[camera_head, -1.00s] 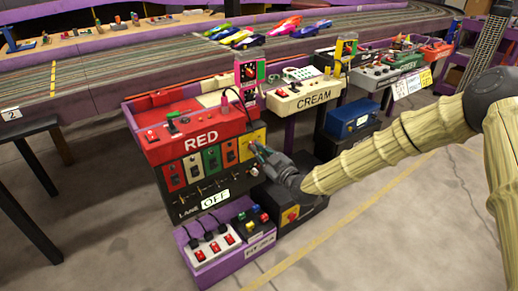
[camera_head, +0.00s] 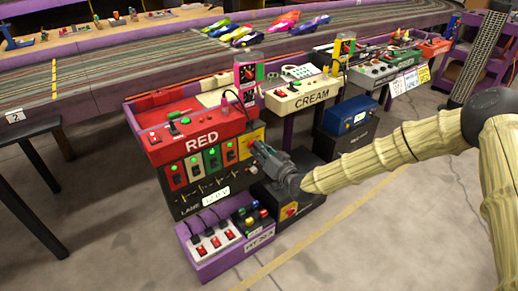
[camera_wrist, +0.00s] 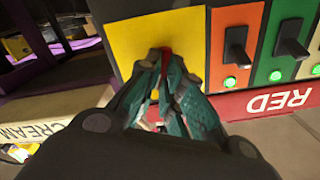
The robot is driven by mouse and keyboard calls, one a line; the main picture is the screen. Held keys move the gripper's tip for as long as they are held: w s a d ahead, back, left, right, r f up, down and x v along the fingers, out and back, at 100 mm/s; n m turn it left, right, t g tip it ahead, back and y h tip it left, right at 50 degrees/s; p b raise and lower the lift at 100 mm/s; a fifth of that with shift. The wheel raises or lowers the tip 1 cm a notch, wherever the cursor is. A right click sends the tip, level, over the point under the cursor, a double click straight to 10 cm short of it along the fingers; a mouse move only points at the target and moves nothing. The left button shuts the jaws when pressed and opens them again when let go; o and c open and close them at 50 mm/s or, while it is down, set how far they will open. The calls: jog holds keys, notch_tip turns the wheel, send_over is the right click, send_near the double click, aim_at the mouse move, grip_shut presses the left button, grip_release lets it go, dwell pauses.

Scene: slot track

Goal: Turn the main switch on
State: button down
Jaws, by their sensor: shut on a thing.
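The main switch has a yellow plate (camera_head: 246,139) at the right end of the RED panel's front. The yellow plate also shows in the wrist view (camera_wrist: 130,42). My gripper (camera_head: 256,149) reaches it from the right. In the wrist view my gripper (camera_wrist: 165,62) has its green fingers shut on a red knob (camera_wrist: 166,54) in the middle of the plate. The fingers hide most of the knob. The lane display (camera_head: 215,197) below reads about 12.0 V. Green lamps glow above the panel's lane switches (camera_head: 194,170).
A black box with a yellow-and-red knob (camera_head: 289,211) stands below my gripper. A purple tray (camera_head: 215,262) with red switches is on the floor in front. The CREAM console (camera_head: 303,97) is to the right. The floor at front right is clear.

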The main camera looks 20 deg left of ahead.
jog(key=shift+w+d+m, duration=0.1)
jog(key=shift+w+m, duration=0.05)
jog(key=shift+m, duration=1.55)
jog(key=c, duration=1.6)
grip_release()
jog(key=shift+o, duration=0.2)
jog(key=v, duration=1.2)
